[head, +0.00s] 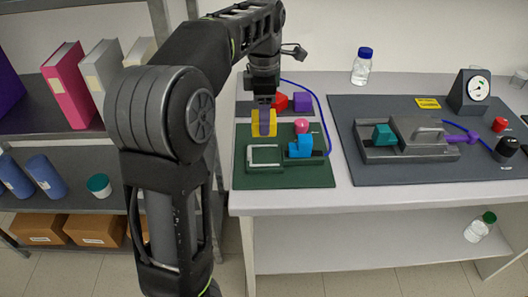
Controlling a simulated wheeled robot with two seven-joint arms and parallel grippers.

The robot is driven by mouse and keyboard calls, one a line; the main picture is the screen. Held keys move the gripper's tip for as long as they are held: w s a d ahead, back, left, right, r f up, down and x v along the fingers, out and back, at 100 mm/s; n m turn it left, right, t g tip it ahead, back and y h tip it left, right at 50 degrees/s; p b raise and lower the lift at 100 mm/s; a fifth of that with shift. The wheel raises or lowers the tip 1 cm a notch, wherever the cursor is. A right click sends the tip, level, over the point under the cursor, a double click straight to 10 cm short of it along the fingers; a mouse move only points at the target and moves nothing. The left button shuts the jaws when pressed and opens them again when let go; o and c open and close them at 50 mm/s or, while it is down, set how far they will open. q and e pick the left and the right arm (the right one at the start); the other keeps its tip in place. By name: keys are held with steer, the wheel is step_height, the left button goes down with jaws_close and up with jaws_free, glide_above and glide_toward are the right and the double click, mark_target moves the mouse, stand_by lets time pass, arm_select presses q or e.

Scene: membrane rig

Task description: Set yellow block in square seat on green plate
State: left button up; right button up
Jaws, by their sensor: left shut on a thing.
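The yellow block (256,129) is in my left gripper (264,122), which is shut on it. The gripper points down above the back left part of the green plate (288,179). The square seat (264,155), a light-rimmed frame, lies on the plate just in front of and below the block. I cannot tell exactly how high the block is above the plate. A blue block (300,147) and a pink round piece (302,126) are on the plate to the right of the seat. My right gripper is not in view.
Behind the plate are a red piece (281,102) and a purple block (303,102). A blue tube curves along the plate's right side. The dark mat (385,107) at right holds a grey rig (410,153), a gauge (470,91) and knobs. A shelf stands at left.

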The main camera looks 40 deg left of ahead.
arm_select(q)
step_height(320, 180, down, 5)
steer(key=shift+b, duration=1.2)
steer(key=shift+f, duration=0.25)
steer(key=shift+f, duration=1.9)
steer(key=shift+f, duration=0.1)
steer(key=o, duration=1.6)
steer(key=shift+c, duration=0.2)
